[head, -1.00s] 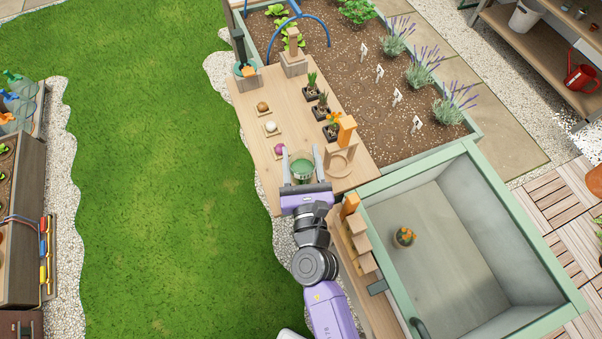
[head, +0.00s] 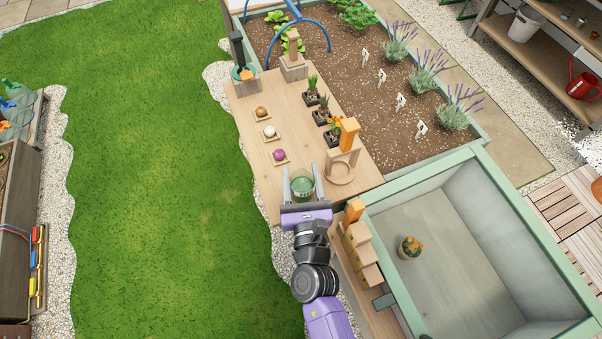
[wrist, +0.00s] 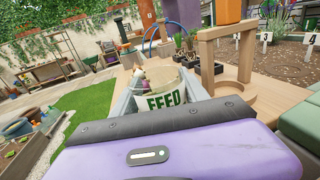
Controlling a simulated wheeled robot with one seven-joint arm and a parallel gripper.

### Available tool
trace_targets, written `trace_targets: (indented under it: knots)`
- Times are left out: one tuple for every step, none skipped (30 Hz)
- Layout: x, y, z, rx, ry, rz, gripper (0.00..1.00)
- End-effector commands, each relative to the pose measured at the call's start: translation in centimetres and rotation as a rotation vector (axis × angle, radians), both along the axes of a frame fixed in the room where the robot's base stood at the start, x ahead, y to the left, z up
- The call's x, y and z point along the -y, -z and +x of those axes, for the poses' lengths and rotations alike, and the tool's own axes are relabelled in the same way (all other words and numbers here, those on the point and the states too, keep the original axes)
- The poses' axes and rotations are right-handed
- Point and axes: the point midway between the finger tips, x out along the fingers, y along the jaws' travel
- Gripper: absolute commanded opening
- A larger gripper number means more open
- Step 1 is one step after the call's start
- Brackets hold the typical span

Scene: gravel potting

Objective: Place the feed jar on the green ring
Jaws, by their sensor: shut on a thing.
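The feed jar (wrist: 170,95) is a pale tub with green FEED lettering in the wrist view. It shows as a green round shape in the head view (head: 302,188). My gripper (head: 301,184) is shut on it, with one finger on each side, over the near end of the wooden table. Whether the jar touches the table cannot be told. I cannot clearly make out the green ring. A teal round piece (head: 241,74) with a dark-handled tool in it stands at the table's far left corner.
A wooden stand with a round ring base and orange block (head: 345,157) is close right of the jar. Purple, white and brown balls sit on small trays (head: 280,156) to the left. Potted seedlings (head: 322,117) line the right edge. The mid-table (head: 293,125) is clear.

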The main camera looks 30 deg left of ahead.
Motion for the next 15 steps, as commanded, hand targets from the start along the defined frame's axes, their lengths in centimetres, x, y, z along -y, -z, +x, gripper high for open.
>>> trace_targets:
  knots:
    - [0.0,0.22,0.02,0.001,0.0,0.001,0.0]
    - [0.02,0.27,-0.01,0.0,0.0,0.0,0.54]
    - [0.02,0.17,-0.01,0.0,0.0,0.0,0.62]
    - [0.02,0.17,-0.01,0.0,0.0,0.0,0.68]
    - [0.02,0.18,-0.01,0.0,0.0,0.0,0.74]
    - [0.02,0.18,-0.01,-0.001,0.0,-0.001,0.74]
    - [0.02,0.18,-0.01,-0.001,0.0,-0.001,0.74]
    - [0.02,0.18,-0.01,-0.001,0.0,-0.001,0.74]
    - [0.02,0.18,-0.01,-0.001,0.0,-0.001,0.74]
    - [0.02,0.18,-0.01,-0.001,0.0,-0.001,0.74]
    - [0.02,0.18,-0.01,-0.001,0.0,-0.001,0.74]
    - [0.02,0.18,-0.01,-0.001,0.0,-0.001,0.74]
    - [0.02,0.18,-0.01,-0.001,0.0,-0.001,0.74]
    - [0.02,0.15,-0.01,-0.001,0.0,-0.001,0.74]
    - [0.02,0.07,-0.01,-0.001,0.0,-0.001,0.74]
